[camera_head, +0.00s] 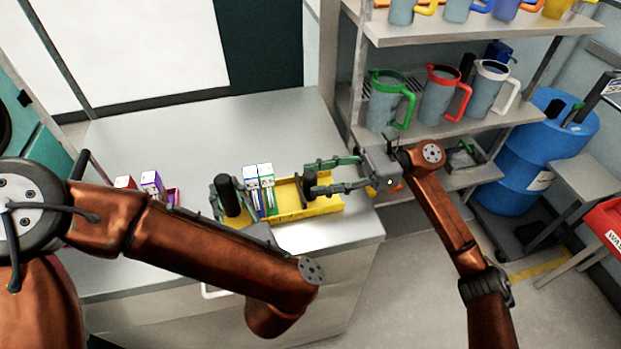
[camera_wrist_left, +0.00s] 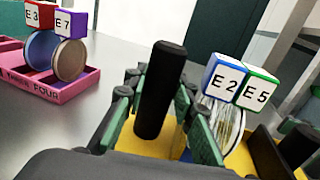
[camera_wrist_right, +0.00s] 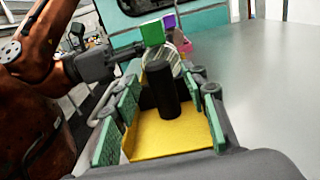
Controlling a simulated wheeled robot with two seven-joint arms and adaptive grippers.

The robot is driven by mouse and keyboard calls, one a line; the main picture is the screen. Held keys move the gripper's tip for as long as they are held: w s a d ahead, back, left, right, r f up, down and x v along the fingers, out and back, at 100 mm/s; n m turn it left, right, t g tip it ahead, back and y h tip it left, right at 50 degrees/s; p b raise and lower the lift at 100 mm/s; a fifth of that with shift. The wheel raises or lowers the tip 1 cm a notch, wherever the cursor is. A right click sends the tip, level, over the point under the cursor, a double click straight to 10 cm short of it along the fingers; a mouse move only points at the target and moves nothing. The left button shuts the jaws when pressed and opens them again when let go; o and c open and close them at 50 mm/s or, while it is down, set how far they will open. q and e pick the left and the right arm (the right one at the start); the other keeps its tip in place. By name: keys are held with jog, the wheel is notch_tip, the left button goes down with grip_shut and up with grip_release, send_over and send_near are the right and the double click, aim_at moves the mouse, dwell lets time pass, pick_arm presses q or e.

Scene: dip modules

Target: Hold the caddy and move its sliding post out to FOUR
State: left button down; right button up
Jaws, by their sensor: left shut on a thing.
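The yellow caddy (camera_head: 325,205) lies on the grey counter and holds two upright disc modules, the blue-topped E2 (camera_wrist_left: 224,82) and the green-topped E5 (camera_wrist_left: 258,92). A black post (camera_head: 228,195) stands at its left end; it also shows in the left wrist view (camera_wrist_left: 161,88). My left gripper (camera_wrist_left: 160,105) is shut on this post. A second black post (camera_head: 307,187) stands right of the modules; it also shows in the right wrist view (camera_wrist_right: 165,92). My right gripper (camera_wrist_right: 167,105) is open around that second post, with gaps at both sides. The caddy's step markings are not readable.
A pink caddy (camera_wrist_left: 70,88) marked FOUR holds modules E3 (camera_wrist_left: 38,17) and E7 (camera_wrist_left: 70,22) at the left. A shelf with jugs (camera_head: 440,95) stands behind right. The counter (camera_head: 200,130) is clear behind the yellow caddy; its right edge is close.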

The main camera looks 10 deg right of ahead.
aim_at(223, 179)
jog(key=d, duration=0.9)
jog(key=shift+d, duration=0.35)
pick_arm(q)
jog(key=c, duration=2)
grip_release()
jog(key=shift+o, duration=0.2)
jog(key=shift+r+p, duration=0.4)
jog(key=shift+r, duration=0.95)
pick_arm(e)
jog(key=shift+s+r, duration=0.15)
jog(key=shift+r, duration=0.45)
pick_arm(q)
jog(key=shift+r+p, duration=0.6)
jog(key=shift+r, duration=1.8)
pick_arm(e)
jog(key=shift+s+r, duration=0.2)
jog(key=shift+r, duration=0.7)
pick_arm(q)
jog(key=shift+d, duration=0.1)
pick_arm(e)
jog(key=shift+f, duration=0.1)
